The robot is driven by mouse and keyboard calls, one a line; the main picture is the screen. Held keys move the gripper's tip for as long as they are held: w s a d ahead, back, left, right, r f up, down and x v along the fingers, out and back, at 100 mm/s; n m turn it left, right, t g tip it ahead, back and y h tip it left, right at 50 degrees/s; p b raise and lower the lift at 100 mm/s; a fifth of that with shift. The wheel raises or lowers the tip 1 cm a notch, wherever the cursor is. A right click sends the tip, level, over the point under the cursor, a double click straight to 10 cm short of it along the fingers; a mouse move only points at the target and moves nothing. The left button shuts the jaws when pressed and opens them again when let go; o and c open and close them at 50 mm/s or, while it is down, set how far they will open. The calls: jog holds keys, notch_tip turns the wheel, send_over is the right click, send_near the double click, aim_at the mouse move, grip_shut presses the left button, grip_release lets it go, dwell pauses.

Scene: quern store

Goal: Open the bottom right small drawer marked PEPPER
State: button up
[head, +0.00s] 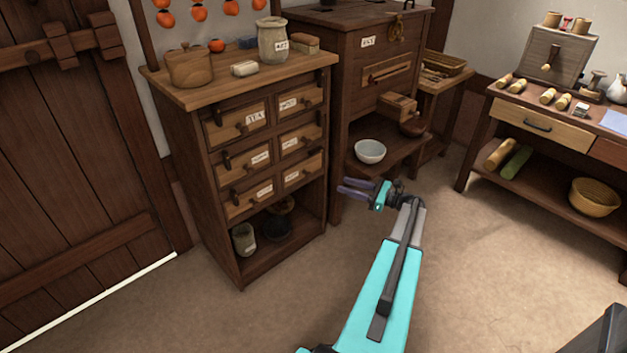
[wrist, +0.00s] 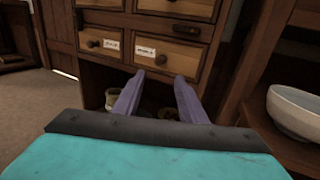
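A wooden cabinet (head: 205,180) holds small drawers in two columns and three rows. The bottom right drawer (head: 303,171) has a pale label and a dark knob (wrist: 161,60); it looks shut. Its label (wrist: 145,51) is too small to read. My gripper (head: 350,187) is open and empty, in front of the cabinet and to its right in the head view. In the wrist view, my two purple fingers (wrist: 159,76) are apart and point towards the cabinet just below this drawer, not touching the knob.
An open shelf below the drawers holds a pale jar (head: 244,239) and dark pots. Right of the cabinet, a pale bowl (head: 369,151) stands on a low shelf of a taller wooden unit (head: 350,65). A workbench (head: 540,130) stands at the right. The floor in front is clear.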

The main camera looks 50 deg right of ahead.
aim_at(310, 176)
jog(key=shift+w, duration=0.15)
jog(key=b+x, duration=0.2)
jog(key=x, duration=1.1)
jog(key=shift+w+a+f+b, duration=0.1)
jog(key=shift+w+a+b, duration=0.1)
jog(key=shift+b, duration=0.2)
grip_shut()
jog(key=shift+s+a, duration=0.1)
jog(key=shift+a, duration=0.35)
jog(key=shift+d, duration=0.25)
jog(key=shift+a, duration=0.15)
